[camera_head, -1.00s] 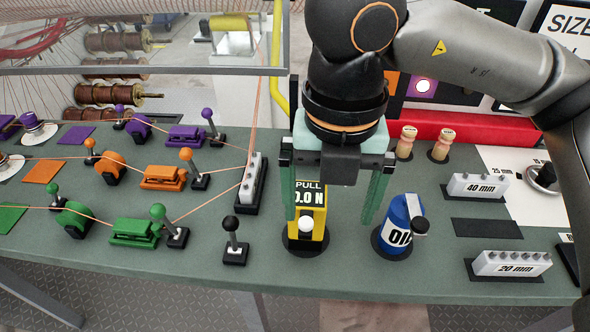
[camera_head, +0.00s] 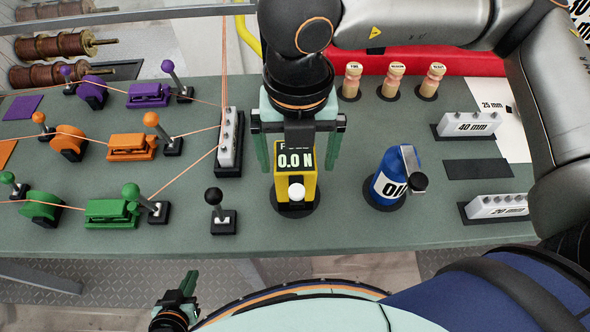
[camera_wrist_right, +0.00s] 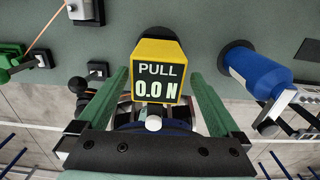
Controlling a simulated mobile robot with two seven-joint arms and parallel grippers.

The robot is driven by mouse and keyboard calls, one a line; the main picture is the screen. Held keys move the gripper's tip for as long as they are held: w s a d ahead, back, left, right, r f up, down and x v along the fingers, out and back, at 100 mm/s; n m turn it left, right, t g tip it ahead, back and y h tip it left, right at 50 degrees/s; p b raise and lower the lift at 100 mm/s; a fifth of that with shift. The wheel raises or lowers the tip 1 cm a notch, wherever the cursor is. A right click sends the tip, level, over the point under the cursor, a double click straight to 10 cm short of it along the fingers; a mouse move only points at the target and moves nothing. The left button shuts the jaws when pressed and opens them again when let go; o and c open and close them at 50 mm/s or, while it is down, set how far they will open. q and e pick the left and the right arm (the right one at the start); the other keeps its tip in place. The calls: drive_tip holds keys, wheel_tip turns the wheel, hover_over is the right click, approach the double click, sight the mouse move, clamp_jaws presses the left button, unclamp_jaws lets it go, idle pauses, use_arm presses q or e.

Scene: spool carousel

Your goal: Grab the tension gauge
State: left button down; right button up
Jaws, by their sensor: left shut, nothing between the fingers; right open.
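The tension gauge (camera_head: 296,186) is a yellow box with a black display reading 0.0 N and a white knob on its front. It stands on a dark round pad on the green-grey table. My right gripper (camera_head: 299,168) is open above and behind it, with one green finger to each side of the gauge's top. In the right wrist view the gauge (camera_wrist_right: 157,70) appears between the two open fingers (camera_wrist_right: 165,75), with a gap on both sides. My left gripper (camera_head: 188,284) is low in front of the table, shut and empty.
A blue oil can (camera_head: 390,180) stands right of the gauge. A white guide block (camera_head: 228,140) and a black-knobbed lever (camera_head: 221,215) are to its left. The table between gauge and can is clear.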

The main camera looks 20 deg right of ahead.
drive_tip(key=shift+w+a+f+p, duration=0.1)
drive_tip(key=shift+f+p, duration=0.15)
drive_tip(key=shift+f, duration=0.9)
drive_tip(key=shift+a+f+p, duration=0.1)
drive_tip(key=shift+f+p, duration=0.1)
drive_tip(key=shift+f, duration=0.95)
clamp_jaws()
drive_tip(key=shift+r, duration=0.1)
